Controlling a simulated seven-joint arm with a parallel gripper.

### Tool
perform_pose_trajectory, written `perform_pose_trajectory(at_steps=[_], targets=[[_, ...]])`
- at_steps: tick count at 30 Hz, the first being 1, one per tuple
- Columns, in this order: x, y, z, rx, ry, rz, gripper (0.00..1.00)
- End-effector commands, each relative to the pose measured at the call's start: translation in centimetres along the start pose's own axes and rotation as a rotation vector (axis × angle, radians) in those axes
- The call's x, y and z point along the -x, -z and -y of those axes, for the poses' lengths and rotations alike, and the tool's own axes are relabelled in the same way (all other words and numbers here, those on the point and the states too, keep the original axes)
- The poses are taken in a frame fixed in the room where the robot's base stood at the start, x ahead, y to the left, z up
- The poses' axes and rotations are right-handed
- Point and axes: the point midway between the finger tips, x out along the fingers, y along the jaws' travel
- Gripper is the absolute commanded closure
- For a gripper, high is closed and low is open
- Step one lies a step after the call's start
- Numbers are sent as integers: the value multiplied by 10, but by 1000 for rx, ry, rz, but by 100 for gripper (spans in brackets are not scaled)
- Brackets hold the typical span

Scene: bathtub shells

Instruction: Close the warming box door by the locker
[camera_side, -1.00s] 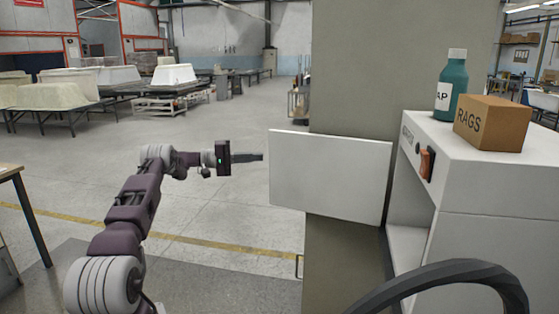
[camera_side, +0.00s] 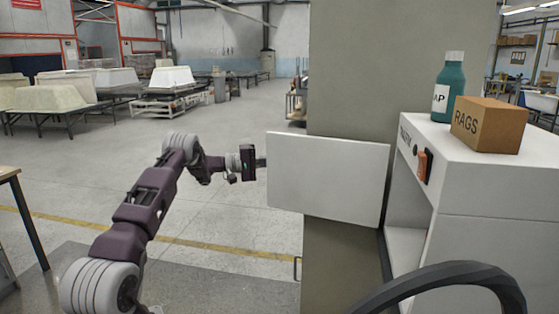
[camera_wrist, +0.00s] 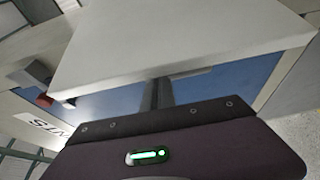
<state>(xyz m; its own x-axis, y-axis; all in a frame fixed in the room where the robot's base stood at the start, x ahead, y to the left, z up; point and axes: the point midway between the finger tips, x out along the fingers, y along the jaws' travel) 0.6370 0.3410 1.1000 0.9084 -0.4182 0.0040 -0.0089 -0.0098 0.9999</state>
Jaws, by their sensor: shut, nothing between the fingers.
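The warming box (camera_side: 480,190) is a white cabinet at the right of the side view, with its front opening showing. Its door (camera_side: 328,178) is a flat white panel standing wide open, reaching left from the box across the front of the grey-green locker (camera_side: 400,60). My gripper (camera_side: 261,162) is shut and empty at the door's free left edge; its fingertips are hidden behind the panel. In the wrist view the shut fingers (camera_wrist: 158,93) point towards the pale door panel (camera_wrist: 180,40). I cannot tell whether they touch it.
A teal bottle (camera_side: 449,88) and a cardboard RAGS box (camera_side: 489,124) stand on the warming box. A red switch (camera_side: 423,165) is on its front. A dark curved bar (camera_side: 440,280) crosses the near right. A table (camera_side: 10,172) is at far left. Open floor lies left of the door.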

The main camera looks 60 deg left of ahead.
Motion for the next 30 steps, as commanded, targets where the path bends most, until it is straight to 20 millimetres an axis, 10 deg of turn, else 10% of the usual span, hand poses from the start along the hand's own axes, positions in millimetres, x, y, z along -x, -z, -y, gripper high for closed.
perform_pose_trajectory(at_steps=[17, 30], targets=[[9, -12, -1, 3, 0, -41, 100], [46, -77, -2, 3, 3, -260, 100]])
